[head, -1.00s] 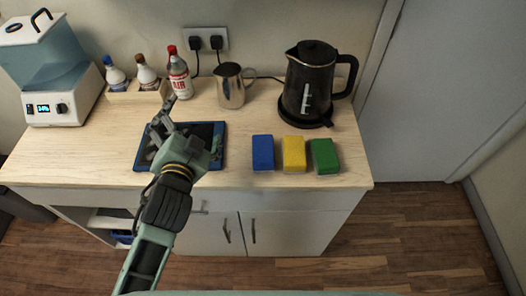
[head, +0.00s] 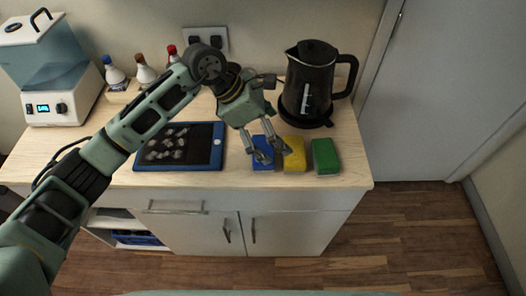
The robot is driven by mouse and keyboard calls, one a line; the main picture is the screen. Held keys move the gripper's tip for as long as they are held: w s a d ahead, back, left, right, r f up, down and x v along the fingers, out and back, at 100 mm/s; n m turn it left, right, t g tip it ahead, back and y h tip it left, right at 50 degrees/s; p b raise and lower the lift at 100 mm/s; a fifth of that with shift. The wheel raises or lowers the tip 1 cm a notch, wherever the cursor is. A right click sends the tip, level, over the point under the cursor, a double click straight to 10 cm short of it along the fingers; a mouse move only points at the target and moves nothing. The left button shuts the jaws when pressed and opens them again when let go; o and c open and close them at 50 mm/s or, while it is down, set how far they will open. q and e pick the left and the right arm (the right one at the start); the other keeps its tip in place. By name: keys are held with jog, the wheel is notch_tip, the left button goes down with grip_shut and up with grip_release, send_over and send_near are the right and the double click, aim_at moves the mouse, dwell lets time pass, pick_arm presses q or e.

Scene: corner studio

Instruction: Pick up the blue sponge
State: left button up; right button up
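The blue sponge (head: 258,141) lies on the wooden counter, at the left of a row with a yellow sponge (head: 296,161) and a green sponge (head: 326,157). My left gripper (head: 276,157) is open, with its two fingers spread and pointing down over the blue and yellow sponges. The fingers hide part of the blue sponge. I cannot tell whether they touch it. My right gripper is not in view.
A black kettle (head: 305,85) stands behind the sponges. Small bottles (head: 145,73) and a water-tank appliance (head: 50,75) stand at the back left. The counter (head: 350,170) is clear at the front right.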

aim_at(263, 148)
pick_arm(q)
jog(key=a, duration=0.1)
jog(key=w+a+y, duration=0.1)
jog(key=a, duration=0.1)
jog(key=a+f+y, duration=0.1)
jog(key=shift+w+a, duration=0.15)
jog(key=shift+w, duration=0.15)
jog(key=shift+a+f+y, duration=0.2)
jog(key=shift+f+y, duration=0.05)
jog(key=shift+y, duration=0.05)
jog(key=p+x, duration=0.1)
jog(key=x, duration=0.1)
jog(key=p+x, duration=0.1)
jog(key=x, duration=0.1)
jog(key=p+x, duration=0.1)
jog(key=x, duration=0.1)
jog(key=shift+a+f, duration=0.25)
jog(key=shift+d+f, duration=0.15)
jog(key=shift+f, duration=0.3)
jog(key=c, duration=1)
